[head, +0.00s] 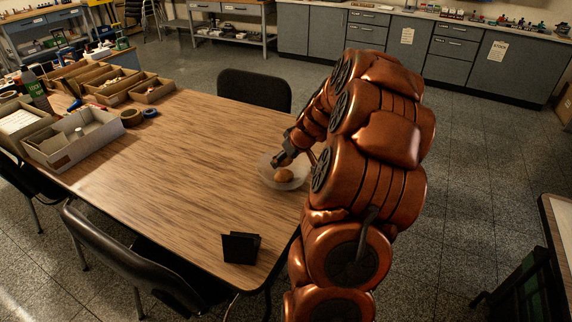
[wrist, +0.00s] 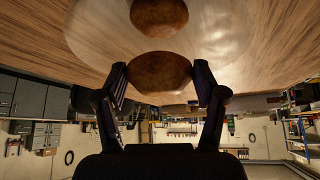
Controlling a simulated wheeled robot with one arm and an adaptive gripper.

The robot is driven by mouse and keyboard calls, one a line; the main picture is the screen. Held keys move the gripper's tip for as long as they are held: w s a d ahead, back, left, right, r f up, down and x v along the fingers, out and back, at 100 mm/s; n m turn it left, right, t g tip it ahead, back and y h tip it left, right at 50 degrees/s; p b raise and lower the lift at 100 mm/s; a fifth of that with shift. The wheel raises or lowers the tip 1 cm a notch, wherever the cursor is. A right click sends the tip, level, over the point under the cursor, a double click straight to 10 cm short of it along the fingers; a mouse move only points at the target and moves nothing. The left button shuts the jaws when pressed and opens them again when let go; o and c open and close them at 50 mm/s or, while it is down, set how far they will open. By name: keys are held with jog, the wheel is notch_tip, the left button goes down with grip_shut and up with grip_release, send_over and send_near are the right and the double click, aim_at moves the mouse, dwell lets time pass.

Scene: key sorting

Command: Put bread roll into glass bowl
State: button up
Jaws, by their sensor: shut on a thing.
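The brown bread roll (head: 284,175) shows within the outline of the clear glass bowl (head: 264,175) near the table's right edge. My gripper (head: 279,163) reaches down to it from behind and above. In the wrist view my gripper (wrist: 160,78) has its two dark fingers on either side of the roll (wrist: 160,70), shut on it. The pale glass bowl (wrist: 225,28) lies around and beyond the roll there. A second brown round shape shows beyond the roll; I cannot tell whether it is a reflection. The roll's exact height over the bowl's bottom is unclear.
The wooden table (head: 170,165) is clear in the middle. A black stand (head: 240,247) is at its front edge. Cardboard boxes (head: 110,88), a grey tray (head: 75,140) and tape rolls (head: 131,117) are at the left. Black chairs (head: 254,90) surround the table.

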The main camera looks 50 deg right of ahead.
aim_at(289, 162)
jog(key=shift+f, duration=1.45)
jog(key=shift+f, duration=0.15)
jog(key=o, duration=1.1)
jog(key=shift+r+p, duration=0.2)
jog(key=shift+p, duration=0.1)
jog(key=shift+b+v, duration=0.85)
jog(key=shift+v, duration=5.15)
